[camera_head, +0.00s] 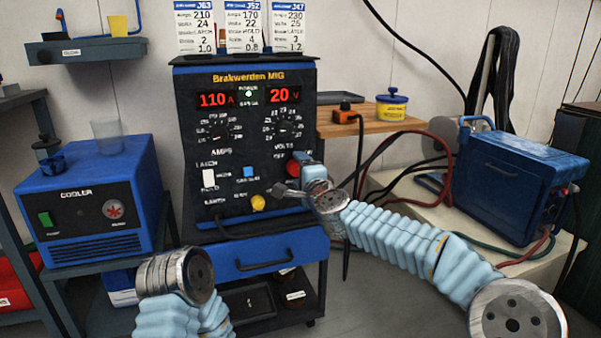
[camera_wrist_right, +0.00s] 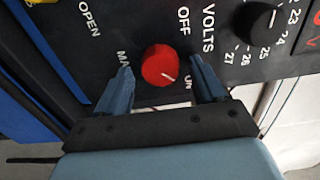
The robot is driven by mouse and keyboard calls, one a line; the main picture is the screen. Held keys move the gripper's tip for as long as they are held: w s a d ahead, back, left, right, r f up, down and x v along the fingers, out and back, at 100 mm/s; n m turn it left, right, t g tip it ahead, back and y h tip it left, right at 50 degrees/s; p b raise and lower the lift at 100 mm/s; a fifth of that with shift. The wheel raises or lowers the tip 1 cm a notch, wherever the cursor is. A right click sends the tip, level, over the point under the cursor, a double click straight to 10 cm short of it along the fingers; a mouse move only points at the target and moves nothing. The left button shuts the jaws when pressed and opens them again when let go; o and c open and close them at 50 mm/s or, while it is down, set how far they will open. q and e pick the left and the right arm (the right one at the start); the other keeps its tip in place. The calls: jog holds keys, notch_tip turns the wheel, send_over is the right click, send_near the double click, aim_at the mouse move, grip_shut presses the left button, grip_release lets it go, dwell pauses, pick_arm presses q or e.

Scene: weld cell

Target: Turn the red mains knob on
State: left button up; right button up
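The red mains knob (camera_wrist_right: 160,65) is on the black front panel of the welder (camera_head: 250,155). In the head view the knob (camera_head: 293,168) is partly hidden by my right gripper (camera_head: 287,188). In the right wrist view my right gripper (camera_wrist_right: 162,92) is open, one finger on each side of the knob, with gaps showing between fingers and knob. The knob's white mark points down and right, towards the ON label. The welder's displays are lit red, 110 A and 20 V. Part of my left arm shows at the lower left of the head view, but its gripper does not.
A blue cooler (camera_head: 95,190) stands left. A blue case (camera_head: 515,180) and cables lie right, beyond my right arm.

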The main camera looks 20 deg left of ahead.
jog(key=b+v, duration=0.2)
jog(key=v, duration=1.2)
jog(key=s+d+f+n+g+h, duration=0.15)
jog(key=d+f, duration=0.25)
jog(key=f, duration=0.8)
jog(key=s+d+f+n+g+h, duration=0.1)
jog(key=d+f+n+g, duration=0.2)
jog(key=f, duration=0.9)
jog(key=s+d+f+n+g+h, duration=0.15)
jog(key=d+f, duration=0.35)
jog(key=f, duration=0.7)
jog(key=s+d+f+n+g+h, duration=0.15)
jog(key=s+d+f+g, duration=0.35)
jog(key=s+f, duration=0.55)
jog(key=s+d+f+n+g+h, duration=0.1)
jog(key=s+d+f+n+g, duration=0.15)
jog(key=s+d+f, duration=0.75)
jog(key=s+a+r+p, duration=0.1)
jog(key=r+p, duration=0.8)
jog(key=s+a+r+p, duration=0.1)
jog(key=a+r+p, duration=0.1)
jog(key=r+p, duration=0.6)
jog(key=shift+s+a+r+g+y+p, duration=0.2)
jog(key=shift+s+r+g+y+p, duration=0.2)
jog(key=shift+r, duration=0.1)
